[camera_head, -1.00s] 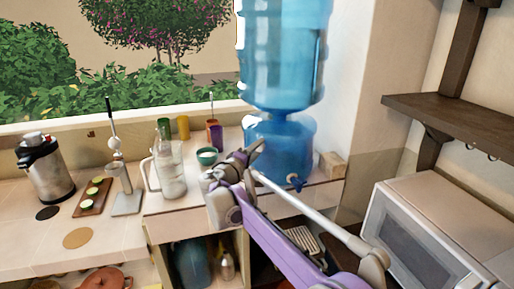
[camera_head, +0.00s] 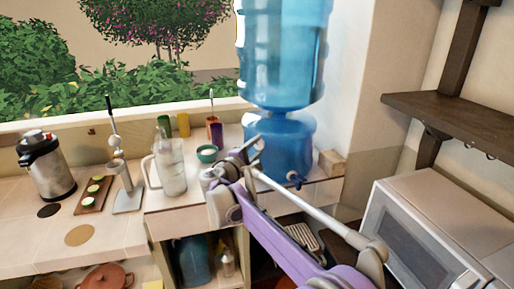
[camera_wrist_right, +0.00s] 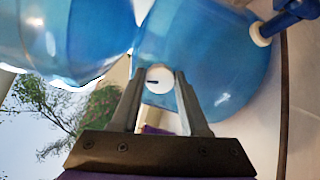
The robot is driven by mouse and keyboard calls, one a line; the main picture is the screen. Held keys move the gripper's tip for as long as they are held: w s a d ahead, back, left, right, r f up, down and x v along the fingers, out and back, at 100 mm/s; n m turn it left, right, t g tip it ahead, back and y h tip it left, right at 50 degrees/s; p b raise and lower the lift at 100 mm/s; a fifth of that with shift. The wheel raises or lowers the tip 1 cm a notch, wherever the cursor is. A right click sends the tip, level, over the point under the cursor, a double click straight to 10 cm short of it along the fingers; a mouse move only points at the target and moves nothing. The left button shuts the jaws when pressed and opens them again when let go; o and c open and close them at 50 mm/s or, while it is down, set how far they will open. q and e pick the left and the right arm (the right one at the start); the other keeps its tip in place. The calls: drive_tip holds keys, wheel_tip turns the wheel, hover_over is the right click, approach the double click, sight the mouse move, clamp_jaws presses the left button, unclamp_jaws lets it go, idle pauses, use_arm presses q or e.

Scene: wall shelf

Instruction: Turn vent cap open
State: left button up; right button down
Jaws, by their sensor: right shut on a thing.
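The vent cap (camera_wrist_right: 159,79) is a small white disc with a short dark mark, on the blue water dispenser in the right wrist view. My right gripper (camera_wrist_right: 159,92) is shut on it, with one finger on each side. In the head view my right gripper (camera_head: 257,144) is at the left front of the dispenser's blue lower body (camera_head: 285,150), and the cap cannot be made out there. A large clear blue bottle (camera_head: 282,60) stands on top of the body. My left gripper is not in view.
A glass pitcher (camera_head: 170,168), a green bowl (camera_head: 206,154) and colored cups stand left of the gripper. A wooden block (camera_head: 332,163) and a microwave (camera_head: 415,240) are on the right.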

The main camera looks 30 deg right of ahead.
drive_tip(key=shift+c, duration=2.1)
unclamp_jaws()
drive_tip(key=b+v, duration=0.1)
drive_tip(key=v, duration=1)
drive_tip(key=shift+d, duration=0.1)
drive_tip(key=s+f+m+g+y, duration=0.45)
drive_tip(key=s+f+y, duration=0.35)
drive_tip(key=s+f, duration=0.85)
drive_tip(key=s+a+f+m+y, duration=0.2)
drive_tip(key=s+a+f, duration=0.3)
drive_tip(key=s, duration=0.3)
drive_tip(key=s+a+f+m+y, duration=0.3)
drive_tip(key=s+a+f+y, duration=0.2)
drive_tip(key=s, duration=0.3)
drive_tip(key=shift+a+f+t, duration=0.35)
drive_tip(key=shift+a+f, duration=0.1)
drive_tip(key=shift+a, duration=0.3)
